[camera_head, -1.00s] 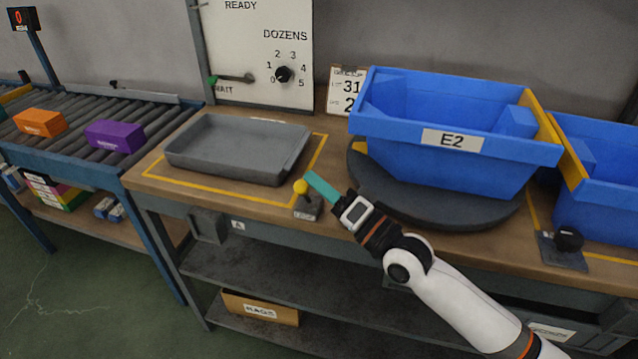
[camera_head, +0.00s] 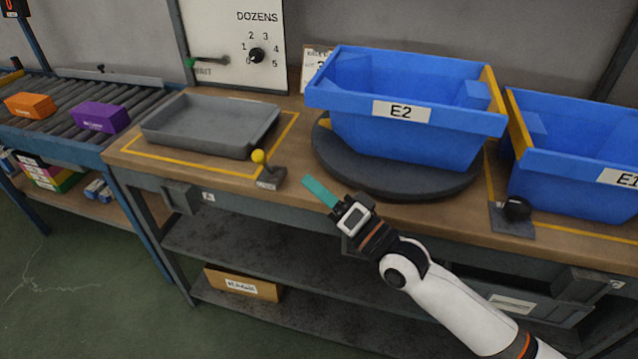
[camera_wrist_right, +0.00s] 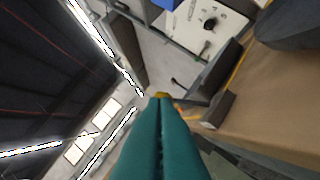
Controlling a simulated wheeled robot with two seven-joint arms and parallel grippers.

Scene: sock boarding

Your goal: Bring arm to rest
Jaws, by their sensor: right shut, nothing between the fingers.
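My right gripper (camera_head: 321,191) is in front of the bench's front edge, with its teal fingers shut and empty. It points up and left, to the right of the small yellow-knobbed lever (camera_head: 259,157), apart from it. In the right wrist view the teal fingers (camera_wrist_right: 161,100) lie together with nothing between them. My right arm reaches in from the lower right of the head view. My left gripper is not in view.
The workbench (camera_head: 290,103) holds a grey tray (camera_head: 205,140), a dark turntable (camera_head: 400,185) under blue bin E2 (camera_head: 350,120), another blue bin (camera_head: 580,180) and a black knob (camera_head: 516,208). A roller conveyor (camera_head: 150,92) carries orange (camera_head: 30,106) and purple (camera_head: 100,117) boxes.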

